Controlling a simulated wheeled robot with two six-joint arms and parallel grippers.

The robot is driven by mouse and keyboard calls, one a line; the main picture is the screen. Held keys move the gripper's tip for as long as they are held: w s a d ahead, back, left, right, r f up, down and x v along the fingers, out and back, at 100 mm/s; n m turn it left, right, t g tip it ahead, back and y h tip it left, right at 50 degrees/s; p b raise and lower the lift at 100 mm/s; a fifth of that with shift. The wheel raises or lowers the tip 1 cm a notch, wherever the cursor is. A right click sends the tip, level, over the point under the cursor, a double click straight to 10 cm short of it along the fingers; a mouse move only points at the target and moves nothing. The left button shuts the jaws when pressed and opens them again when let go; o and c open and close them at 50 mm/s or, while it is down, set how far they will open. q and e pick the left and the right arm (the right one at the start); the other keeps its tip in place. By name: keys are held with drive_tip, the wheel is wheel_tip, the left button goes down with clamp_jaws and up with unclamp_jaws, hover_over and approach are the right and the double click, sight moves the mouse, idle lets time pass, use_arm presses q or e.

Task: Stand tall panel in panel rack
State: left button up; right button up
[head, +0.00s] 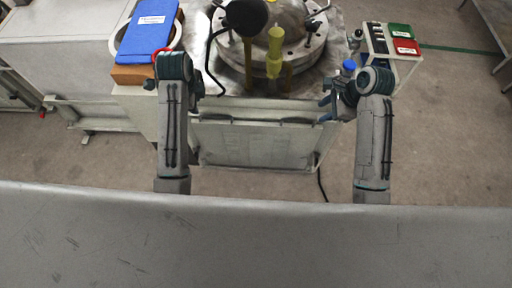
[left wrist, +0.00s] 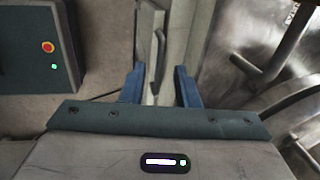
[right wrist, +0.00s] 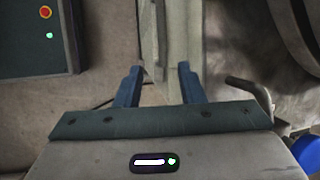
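A tall pale panel (head: 255,145) with two dark handles along its top stands upright in front of the round metal machine. My left gripper (head: 199,88) is near its upper left; its fingertips are mostly hidden by my arm in the head view. In the left wrist view, my left gripper (left wrist: 160,84) is open, with a panel handle (left wrist: 159,50) ahead between its fingers. My right gripper (head: 327,103) is at the panel's upper right. In the right wrist view, my right gripper (right wrist: 160,84) is open, with the pale panel edge (right wrist: 180,40) ahead. I cannot single out the panel rack.
The round metal machine (head: 272,60) stands behind the panel. A blue binder (head: 149,30) lies on a box (head: 130,74) at the left. A control box (head: 390,50) with green and red labels stands at the right. Open floor (head: 450,130) lies to the right.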

sight(202, 114)
use_arm(q)
drive_tip(key=shift+w+d+r, duration=0.1)
drive_tip(key=shift+d+r, duration=0.05)
drive_tip(key=shift+r, duration=0.2)
use_arm(e)
drive_tip(key=shift+r, duration=0.35)
use_arm(q)
drive_tip(key=shift+f, duration=0.1)
use_arm(e)
drive_tip(key=shift+w+a+f, duration=0.1)
